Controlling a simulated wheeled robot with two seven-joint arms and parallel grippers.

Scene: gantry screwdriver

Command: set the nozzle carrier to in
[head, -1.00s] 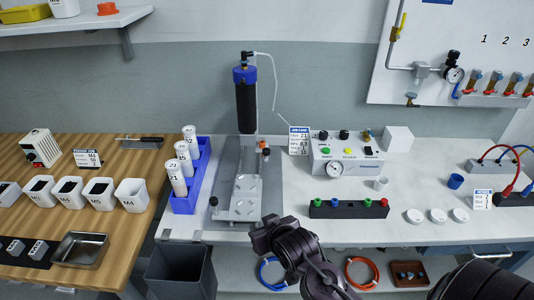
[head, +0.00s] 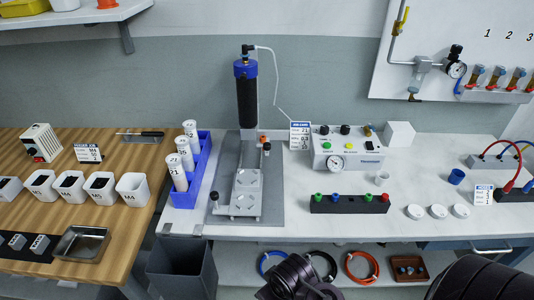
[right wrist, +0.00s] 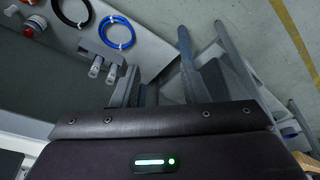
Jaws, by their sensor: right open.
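The gantry screwdriver stands at the middle of the bench in the head view, with a black, blue-capped cylinder (head: 246,98) upright on its column. I cannot tell which part is the nozzle carrier. My right gripper (head: 292,278) is low at the bottom edge, in front of the bench and apart from the gantry. It is open and empty in the right wrist view (right wrist: 155,82). My left gripper is not in view.
A blue rack (head: 185,190) with white bottles stands left of the gantry. A job card (head: 300,135) and a control box (head: 347,148) are at its right, with a black block (head: 349,204) in front. A grey bin (head: 182,268) stands below the bench.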

